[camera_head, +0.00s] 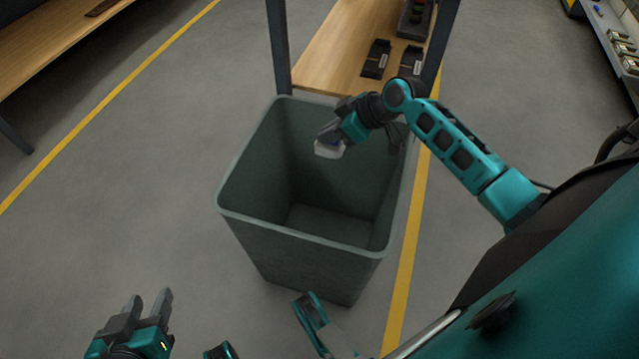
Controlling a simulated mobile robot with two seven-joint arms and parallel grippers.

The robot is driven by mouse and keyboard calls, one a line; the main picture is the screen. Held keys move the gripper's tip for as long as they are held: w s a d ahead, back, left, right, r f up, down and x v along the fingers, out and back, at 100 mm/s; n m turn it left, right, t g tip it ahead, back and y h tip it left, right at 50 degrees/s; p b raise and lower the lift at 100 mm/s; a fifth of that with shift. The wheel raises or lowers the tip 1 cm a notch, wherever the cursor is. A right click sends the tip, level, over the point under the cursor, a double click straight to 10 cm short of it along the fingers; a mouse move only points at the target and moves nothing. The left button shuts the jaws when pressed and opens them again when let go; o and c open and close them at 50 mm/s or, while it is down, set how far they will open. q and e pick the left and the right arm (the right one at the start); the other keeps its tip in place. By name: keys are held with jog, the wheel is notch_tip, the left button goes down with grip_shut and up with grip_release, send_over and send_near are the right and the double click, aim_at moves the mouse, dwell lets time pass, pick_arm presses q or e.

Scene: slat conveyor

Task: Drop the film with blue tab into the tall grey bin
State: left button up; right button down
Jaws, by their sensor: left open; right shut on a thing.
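The tall grey bin (305,268) stands open on the floor in the middle of the view, and its inside looks empty where I can see it. My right gripper (330,138) hangs over the bin opening, near its back side. It is shut on a small whitish, translucent piece (328,151), which looks like the film. No blue tab shows on it from here. My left gripper (151,304) is open and empty at the lower left, in front of the bin and apart from it.
Behind the bin is a wooden bench (332,40) with dark legs, holding dark flat pouches (376,59) and a dark control box (414,20). Another bench (45,38) is at the upper left. A conveyor edge (612,40) with small items is at the upper right. Floor left of the bin is clear.

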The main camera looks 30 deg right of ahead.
jog(key=c, duration=1.3)
grip_release()
pick_arm(q)
jog(key=shift+w+a, duration=0.1)
jog(key=shift+a, duration=0.15)
pick_arm(e)
jog(key=shift+o, duration=0.8)
pick_arm(q)
jog(key=shift+r, duration=0.1)
jog(key=shift+s+a+r+y+p, duration=0.15)
jog(key=shift+a+r+p, duration=0.3)
jog(key=shift+p, duration=0.7)
jog(key=shift+s+a+r+y+p, duration=0.2)
jog(key=shift+r+p, duration=0.3)
jog(key=shift+p, duration=0.65)
pick_arm(e)
jog(key=v, duration=1.3)
jog(key=shift+a, duration=0.1)
